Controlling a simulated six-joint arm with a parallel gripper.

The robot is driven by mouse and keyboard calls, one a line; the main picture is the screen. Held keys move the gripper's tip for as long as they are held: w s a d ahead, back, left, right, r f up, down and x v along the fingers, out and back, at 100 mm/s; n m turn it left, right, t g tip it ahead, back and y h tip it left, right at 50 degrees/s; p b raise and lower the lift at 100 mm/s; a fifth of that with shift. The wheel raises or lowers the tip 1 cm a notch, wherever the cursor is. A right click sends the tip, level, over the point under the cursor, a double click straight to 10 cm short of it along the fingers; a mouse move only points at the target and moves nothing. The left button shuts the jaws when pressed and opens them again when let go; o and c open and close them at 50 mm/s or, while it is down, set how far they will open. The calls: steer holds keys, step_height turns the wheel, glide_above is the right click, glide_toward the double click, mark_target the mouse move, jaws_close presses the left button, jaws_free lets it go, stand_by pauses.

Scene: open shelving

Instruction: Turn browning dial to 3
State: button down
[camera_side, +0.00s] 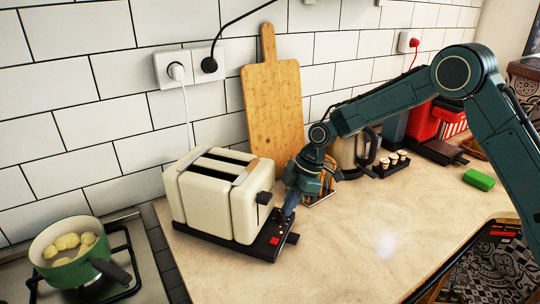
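A cream two-slot toaster (216,193) stands on the counter left of centre, on a dark base. Its black lever (264,198) is on the right end face. A control strip (272,241) with a small red button juts from the base below that face. The browning dial is too small to make out. My gripper (289,212) points down at the toaster's right end, close to the control strip; I cannot tell whether it touches. Its fingers are small and dark, and I cannot tell if they are open or shut.
A wooden cutting board (272,95) leans on the tiled wall behind. A green pot (70,252) with food sits on the hob at left. A kettle (347,150), a cup tray (392,164) and a green sponge (478,180) are at right. The front counter (370,230) is clear.

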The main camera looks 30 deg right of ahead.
steer(key=shift+a, duration=0.1)
stand_by(0.3)
steer(key=shift+s+a, duration=0.1)
steer(key=shift+s, duration=0.65)
steer(key=shift+s+d, duration=0.1)
steer(key=shift+d, duration=0.45)
steer(key=d, duration=0.3)
steer(key=shift+s+d, duration=0.1)
steer(key=shift+s, duration=0.3)
steer(key=v, duration=1)
steer(key=shift+r, duration=0.15)
